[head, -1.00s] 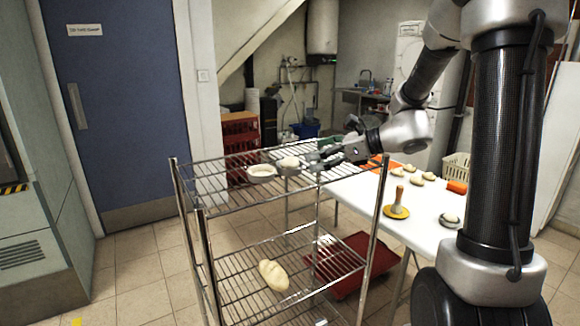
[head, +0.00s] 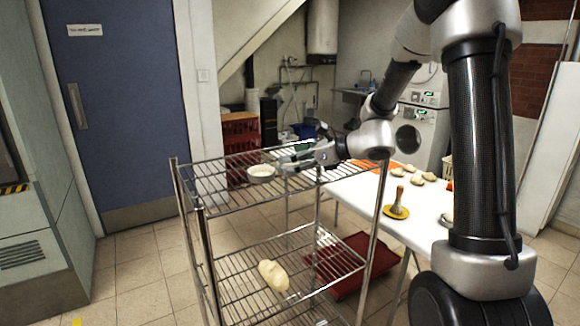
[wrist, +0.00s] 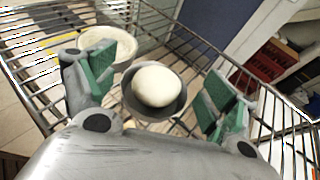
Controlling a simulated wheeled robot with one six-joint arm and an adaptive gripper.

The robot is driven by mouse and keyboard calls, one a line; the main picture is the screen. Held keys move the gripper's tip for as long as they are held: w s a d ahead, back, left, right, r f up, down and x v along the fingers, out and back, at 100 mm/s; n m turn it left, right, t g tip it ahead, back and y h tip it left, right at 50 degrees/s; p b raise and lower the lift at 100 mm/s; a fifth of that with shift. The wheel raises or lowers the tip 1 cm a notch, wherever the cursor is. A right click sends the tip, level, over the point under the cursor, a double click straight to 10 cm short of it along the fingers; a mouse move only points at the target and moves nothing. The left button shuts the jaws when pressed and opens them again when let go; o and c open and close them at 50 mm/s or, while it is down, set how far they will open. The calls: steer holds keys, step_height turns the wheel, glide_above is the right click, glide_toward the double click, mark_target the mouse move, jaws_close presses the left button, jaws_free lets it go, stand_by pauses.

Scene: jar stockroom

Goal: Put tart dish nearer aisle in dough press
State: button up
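Two small round dishes sit on the top wire shelf of the rack. In the wrist view, a grey dish (wrist: 130,101) holding a pale dough ball (wrist: 157,86) lies between my gripper's fingers. A whitish dish (wrist: 104,43) with pale contents is just beyond the left finger; it also shows in the head view (head: 261,173). My gripper (wrist: 160,80) is open, its green pads apart on either side of the grey dish; it hides that dish in the head view. A wooden-handled tool on a yellow disc (head: 396,212), possibly the dough press, stands on the white table.
The wire rack (head: 235,203) has a bread loaf (head: 272,275) on its lower shelf. The white table (head: 360,190) behind it carries several dough pieces. A red crate (head: 350,262) is on the floor; a blue door (head: 120,110) is at left.

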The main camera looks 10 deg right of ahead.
steer(key=c, duration=0.7)
